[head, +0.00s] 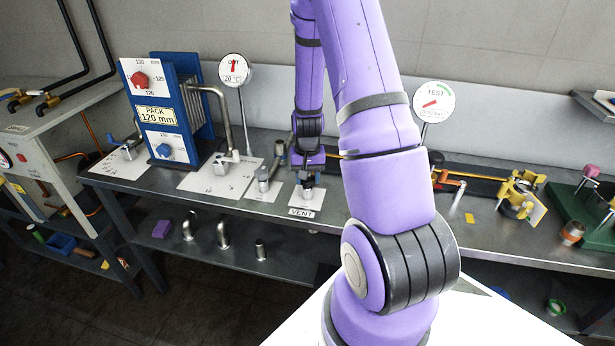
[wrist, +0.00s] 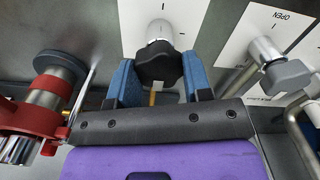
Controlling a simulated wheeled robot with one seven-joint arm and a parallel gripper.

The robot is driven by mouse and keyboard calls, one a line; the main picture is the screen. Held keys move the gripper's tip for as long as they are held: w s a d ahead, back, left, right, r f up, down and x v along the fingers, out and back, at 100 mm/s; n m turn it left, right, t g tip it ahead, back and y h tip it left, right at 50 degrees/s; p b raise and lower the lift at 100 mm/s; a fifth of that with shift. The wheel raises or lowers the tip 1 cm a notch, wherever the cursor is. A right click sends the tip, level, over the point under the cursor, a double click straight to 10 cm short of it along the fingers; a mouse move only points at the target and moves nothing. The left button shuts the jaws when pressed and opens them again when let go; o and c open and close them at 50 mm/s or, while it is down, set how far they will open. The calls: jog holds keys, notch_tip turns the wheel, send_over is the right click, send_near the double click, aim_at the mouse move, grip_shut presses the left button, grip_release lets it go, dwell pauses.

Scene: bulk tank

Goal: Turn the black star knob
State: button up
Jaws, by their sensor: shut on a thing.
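The black star knob (wrist: 158,66) sits on a short metal stem above a white plate (wrist: 185,14) in the wrist view. My gripper (wrist: 160,80) has one blue finger on each side of the knob and is shut on it. In the head view my gripper (head: 308,180) reaches down to the bench at the plate marked VENT (head: 301,212). There the gripper hides most of the knob.
A grey-handled valve (wrist: 287,74) on a plate marked OPEN stands close to the right in the wrist view. A red clamped fitting (wrist: 45,95) is close on the left. The blue plate pack (head: 168,110) and the TEST gauge (head: 434,101) stand on the bench.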

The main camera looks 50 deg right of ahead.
dwell(0.4)
jog(key=o, duration=0.9)
notch_tip(320, 180, up, 11)
jog(key=shift+f, duration=0.1)
dwell(0.4)
